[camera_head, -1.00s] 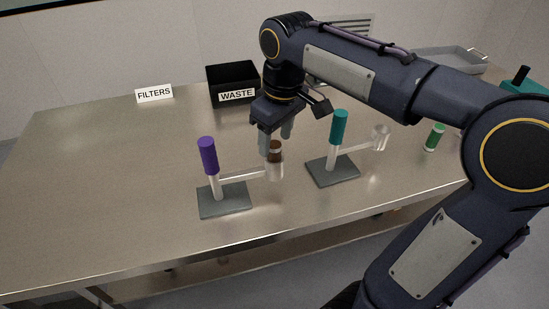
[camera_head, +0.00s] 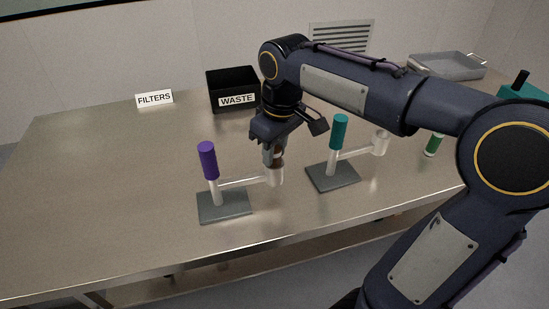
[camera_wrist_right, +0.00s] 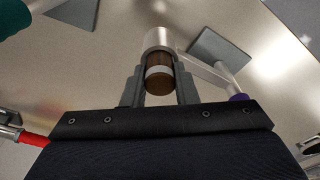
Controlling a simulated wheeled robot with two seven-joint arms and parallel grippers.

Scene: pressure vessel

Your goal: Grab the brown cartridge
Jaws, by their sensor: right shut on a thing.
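The brown cartridge (camera_wrist_right: 159,79) has a pale band and sits in the clear cup (camera_wrist_right: 158,40) on the side arm of the purple-handled stand (camera_head: 224,203). In the head view its brown top (camera_head: 278,158) is mostly hidden by my fingers. My right gripper (camera_head: 273,155) points down over the cup. In the right wrist view my right gripper (camera_wrist_right: 160,85) has one finger on each side of the cartridge and is shut on it. The cartridge's lower end is still inside the cup. My left gripper is in neither view.
A teal-handled stand (camera_head: 333,177) with an empty-looking clear cup (camera_head: 381,144) stands to the right. A green cartridge (camera_head: 434,145) stands beyond it. Behind are a black WASTE bin (camera_head: 232,82), a FILTERS sign (camera_head: 154,98) and a grey tray (camera_head: 447,65). The table's left side is clear.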

